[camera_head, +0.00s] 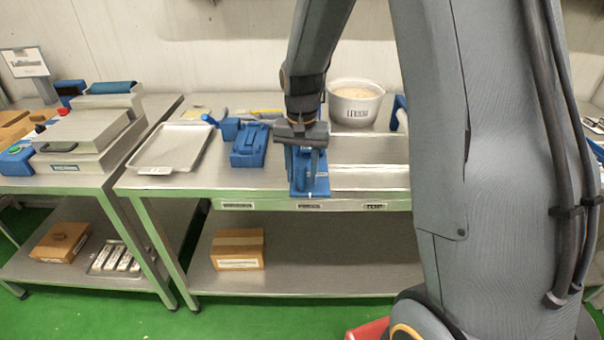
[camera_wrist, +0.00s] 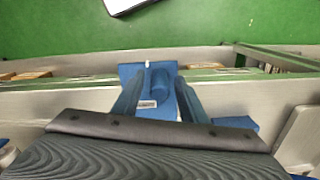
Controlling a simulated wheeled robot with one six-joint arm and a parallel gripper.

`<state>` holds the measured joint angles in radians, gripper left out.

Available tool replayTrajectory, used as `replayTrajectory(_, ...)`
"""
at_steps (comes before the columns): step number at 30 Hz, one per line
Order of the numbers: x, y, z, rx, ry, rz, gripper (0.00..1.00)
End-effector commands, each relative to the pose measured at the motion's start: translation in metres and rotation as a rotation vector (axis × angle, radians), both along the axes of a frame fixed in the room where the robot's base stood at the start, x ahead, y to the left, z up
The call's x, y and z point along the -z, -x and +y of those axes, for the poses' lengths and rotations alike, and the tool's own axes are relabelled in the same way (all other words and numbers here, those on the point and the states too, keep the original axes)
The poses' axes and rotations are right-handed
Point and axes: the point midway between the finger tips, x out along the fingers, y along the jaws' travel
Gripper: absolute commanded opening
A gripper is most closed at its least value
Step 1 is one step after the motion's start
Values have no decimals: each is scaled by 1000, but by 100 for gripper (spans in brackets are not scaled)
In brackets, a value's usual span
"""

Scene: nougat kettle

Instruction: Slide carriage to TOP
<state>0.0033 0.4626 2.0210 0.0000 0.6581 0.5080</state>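A blue fixture (camera_head: 310,187) stands at the front edge of the middle steel table, below my gripper (camera_head: 308,165). A small white pointer mark shows on its front face. In the wrist view, the fixture's blue base plate (camera_wrist: 130,72) and a rounded blue knob-like part (camera_wrist: 160,78) with a white label below it are visible. Two dark blue prongs flank this part; I cannot tell whether they are my fingers or the fixture's sides.
A blue block-shaped device (camera_head: 249,146) and a metal tray (camera_head: 176,149) are left of the fixture. A white pot (camera_head: 354,103) stands behind on the right. A cardboard box (camera_head: 238,249) sits on the lower shelf. A grey machine (camera_head: 82,140) is on the left table.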

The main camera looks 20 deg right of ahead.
Motion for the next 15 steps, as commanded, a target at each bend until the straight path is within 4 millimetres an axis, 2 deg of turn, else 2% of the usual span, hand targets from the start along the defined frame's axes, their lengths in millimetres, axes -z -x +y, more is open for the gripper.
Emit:
replayTrajectory(4, 9, 1, 0, 0, 0, 1, 39)
replayTrajectory(12, 11, 0, 0, -1, 0, 0, 39)
replayTrajectory(13, 11, 0, 0, -1, 0, 0, 37)
replayTrajectory(15, 11, 0, 0, -1, 0, 0, 25)
